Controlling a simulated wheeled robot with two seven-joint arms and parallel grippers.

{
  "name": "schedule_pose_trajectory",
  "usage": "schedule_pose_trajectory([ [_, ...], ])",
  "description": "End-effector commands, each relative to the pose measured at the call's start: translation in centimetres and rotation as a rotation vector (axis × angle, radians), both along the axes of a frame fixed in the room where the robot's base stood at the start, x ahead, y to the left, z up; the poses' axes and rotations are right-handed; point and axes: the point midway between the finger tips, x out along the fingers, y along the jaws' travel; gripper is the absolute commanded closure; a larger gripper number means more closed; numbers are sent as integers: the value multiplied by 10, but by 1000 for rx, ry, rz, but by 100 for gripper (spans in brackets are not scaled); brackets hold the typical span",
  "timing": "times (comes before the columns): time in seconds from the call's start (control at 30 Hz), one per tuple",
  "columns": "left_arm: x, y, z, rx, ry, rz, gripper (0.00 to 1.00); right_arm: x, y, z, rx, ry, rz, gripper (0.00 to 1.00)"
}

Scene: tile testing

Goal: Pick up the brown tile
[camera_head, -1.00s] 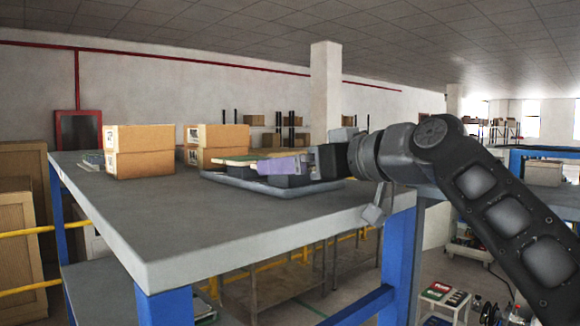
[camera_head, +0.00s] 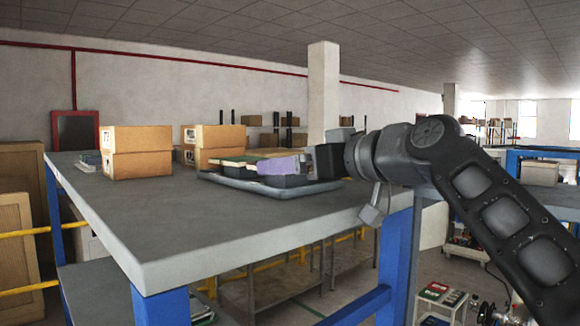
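A grey tray (camera_head: 270,190) lies on the tabletop and holds several flat tiles. A purple piece (camera_head: 279,165) stands at the tray's right part, over dark pieces. My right gripper (camera_head: 310,161) reaches in from the right, low over the tray's right end, close against the purple piece. Its fingers are too small and overlapped to tell whether they hold anything. My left gripper is out of view.
Two stacks of cardboard boxes, one left (camera_head: 138,152) and one nearer the tray (camera_head: 212,140), stand on the grey table (camera_head: 180,222). A small flat stack (camera_head: 88,160) lies at the far left. The table's front half is clear.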

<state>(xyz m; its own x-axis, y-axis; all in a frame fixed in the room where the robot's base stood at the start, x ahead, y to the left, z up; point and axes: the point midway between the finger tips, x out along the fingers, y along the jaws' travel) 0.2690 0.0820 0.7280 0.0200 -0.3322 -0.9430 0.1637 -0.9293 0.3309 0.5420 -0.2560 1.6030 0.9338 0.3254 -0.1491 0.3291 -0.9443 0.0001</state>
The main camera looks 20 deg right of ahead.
Motion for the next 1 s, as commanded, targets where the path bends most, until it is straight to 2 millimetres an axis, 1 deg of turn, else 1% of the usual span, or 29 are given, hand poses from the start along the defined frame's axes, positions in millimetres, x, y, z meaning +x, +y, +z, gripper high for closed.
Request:
schedule_pose_trajectory([
  [0.17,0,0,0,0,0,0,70,0,1,2,0,-1,1,59],
  [0.37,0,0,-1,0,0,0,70,0,1,9,-1,-1,3,59],
  [0.67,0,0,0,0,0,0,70,0,1,36,2,-4,4,59],
  [0.73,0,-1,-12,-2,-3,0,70,-12,-4,31,0,-5,-3,59],
  [0.87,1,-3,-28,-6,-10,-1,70,-42,-15,30,0,-6,-3,59],
  [1.0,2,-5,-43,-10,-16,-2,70,-81,-27,31,0,-6,-3,59],
])
